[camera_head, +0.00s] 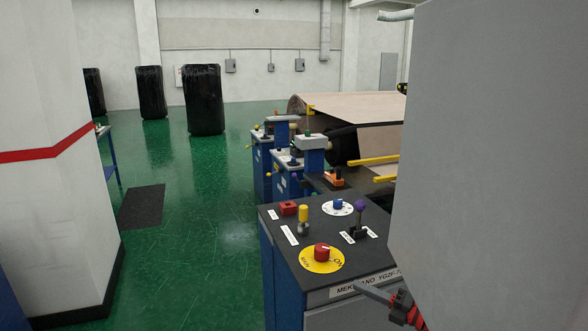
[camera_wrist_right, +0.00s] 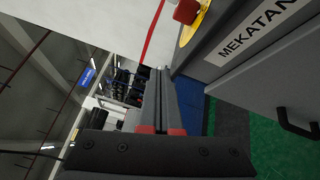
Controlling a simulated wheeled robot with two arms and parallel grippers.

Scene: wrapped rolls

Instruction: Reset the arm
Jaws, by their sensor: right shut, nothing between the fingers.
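My right gripper (camera_head: 359,288) shows in the head view at the lower right, beside the front edge of the control cabinet (camera_head: 310,278). Its grey fingers are closed together with nothing between them. In the right wrist view the same right gripper (camera_wrist_right: 160,70) shows its two long fingers side by side, with red pieces at their base. The cabinet's grey front (camera_wrist_right: 255,60) is to the right of the fingers there. My left gripper is not in view.
The cabinet top carries a red knob on a yellow dial (camera_head: 322,268), a yellow-topped switch (camera_head: 303,215) and a purple-topped lever (camera_head: 360,215). A large grey surface (camera_head: 490,150) blocks the right side. Black wrapped rolls (camera_head: 204,99) stand behind; green floor (camera_head: 195,240) is open at left.

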